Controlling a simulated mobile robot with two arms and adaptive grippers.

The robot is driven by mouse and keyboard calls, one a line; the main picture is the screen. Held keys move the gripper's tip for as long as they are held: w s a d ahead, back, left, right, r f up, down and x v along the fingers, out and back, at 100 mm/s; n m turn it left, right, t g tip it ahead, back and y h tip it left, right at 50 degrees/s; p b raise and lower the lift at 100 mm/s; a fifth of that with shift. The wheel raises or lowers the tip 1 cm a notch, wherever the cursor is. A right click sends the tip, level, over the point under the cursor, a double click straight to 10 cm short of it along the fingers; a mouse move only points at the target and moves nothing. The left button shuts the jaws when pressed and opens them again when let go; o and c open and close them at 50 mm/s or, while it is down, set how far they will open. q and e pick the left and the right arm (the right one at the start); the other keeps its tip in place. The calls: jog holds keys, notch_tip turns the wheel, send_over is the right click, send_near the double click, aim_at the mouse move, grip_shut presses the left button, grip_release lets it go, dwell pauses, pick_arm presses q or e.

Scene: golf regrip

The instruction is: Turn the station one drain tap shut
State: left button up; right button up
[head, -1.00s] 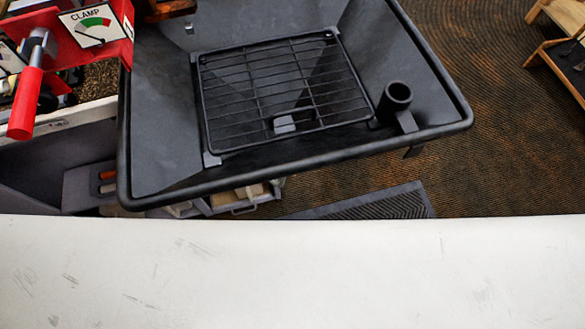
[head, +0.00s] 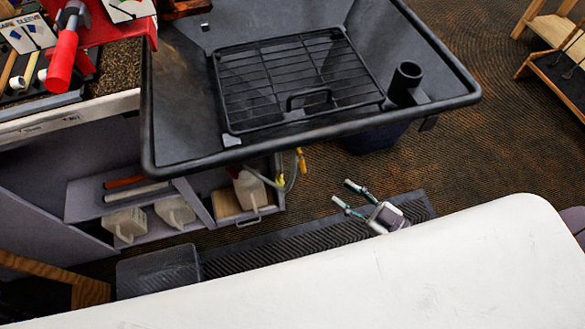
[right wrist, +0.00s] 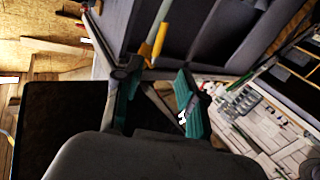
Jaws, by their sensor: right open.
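A black basin (head: 180,150) with a wire grate stands in the upper middle of the head view. Beneath its front rim hangs a small yellow piece (head: 301,160), which looks like the drain tap, beside a pale hose. A yellow piece (right wrist: 146,50) also shows in the right wrist view, beyond and between the fingers. I cannot tell which part of the tap it is or how the tap is turned. My right gripper (head: 349,193) is open and empty, below and right of the yellow piece in the head view. It also shows in the right wrist view (right wrist: 158,88). My left gripper is out of view.
A low shelf (head: 150,200) with several white jugs stands under the bench at the left. A red clamp (head: 62,62) is on the bench above. A dark ribbed mat (head: 270,245) lies on the floor. Wooden racks (head: 555,55) stand at the far right.

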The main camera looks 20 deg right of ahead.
aim_at(304, 166)
jog(key=b+x, duration=0.2)
jog(key=x, duration=1.1)
jog(key=shift+w+a+b, duration=0.1)
jog(key=shift+w+b, duration=0.2)
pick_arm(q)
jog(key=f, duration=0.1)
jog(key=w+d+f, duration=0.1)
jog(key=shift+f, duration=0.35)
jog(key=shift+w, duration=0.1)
pick_arm(e)
jog(key=shift+c, duration=0.2)
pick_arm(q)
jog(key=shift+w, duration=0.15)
pick_arm(e)
grip_shut()
